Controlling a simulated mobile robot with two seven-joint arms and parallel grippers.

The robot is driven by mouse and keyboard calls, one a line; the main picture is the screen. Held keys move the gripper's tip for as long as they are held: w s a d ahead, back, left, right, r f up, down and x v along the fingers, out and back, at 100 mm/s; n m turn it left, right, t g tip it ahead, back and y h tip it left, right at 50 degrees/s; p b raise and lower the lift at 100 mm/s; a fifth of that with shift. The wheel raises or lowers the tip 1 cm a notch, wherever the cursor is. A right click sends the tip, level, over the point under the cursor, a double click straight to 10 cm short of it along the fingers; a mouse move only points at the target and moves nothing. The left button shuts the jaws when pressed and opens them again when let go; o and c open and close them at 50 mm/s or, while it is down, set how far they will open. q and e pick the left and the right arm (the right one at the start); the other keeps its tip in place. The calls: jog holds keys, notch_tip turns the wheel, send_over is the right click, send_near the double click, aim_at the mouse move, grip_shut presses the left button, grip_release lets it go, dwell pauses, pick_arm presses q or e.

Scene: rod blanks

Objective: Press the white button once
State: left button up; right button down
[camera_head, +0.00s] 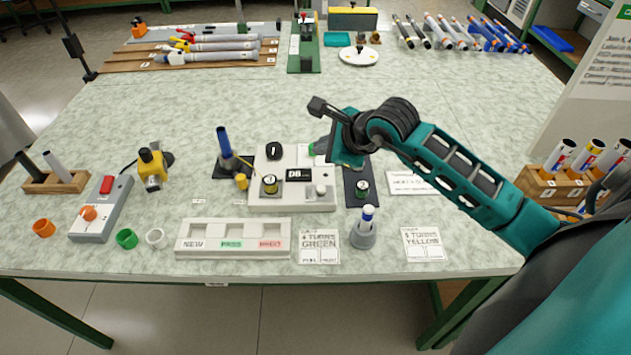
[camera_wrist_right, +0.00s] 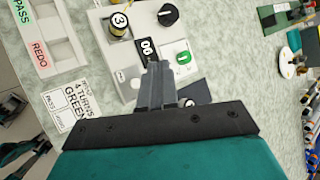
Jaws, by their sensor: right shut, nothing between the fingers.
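The white button (camera_head: 321,189) is a small round cap at the lower right of the pale control box (camera_head: 264,203). In the right wrist view the white button (camera_wrist_right: 134,83) shows left of my fingers, uncovered. My right gripper (camera_wrist_right: 153,66) is shut and empty. Its fingertips appear above the box, between the display (camera_wrist_right: 147,47) and the green button (camera_wrist_right: 183,58), apart from the white button. In the head view, the teal hand hangs over the right side of the box and hides much of the fingers. My left gripper is not in view.
A black knob (camera_head: 274,150) and a rod holder (camera_head: 270,186) stand on the box. A labelled three-slot tray (camera_head: 233,224) lies front left. The table behind the box is mostly clear.

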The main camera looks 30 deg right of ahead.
aim_at(323, 191)
jog(key=shift+d, duration=0.1)
dwell(0.3)
notch_tip(323, 191, down, 9)
jog(key=b, duration=0.5)
jog(key=shift+r, duration=0.1)
dwell(0.8)
dwell(1.0)
jog(key=shift+f+b, duration=0.4)
jog(key=shift+b, duration=0.2)
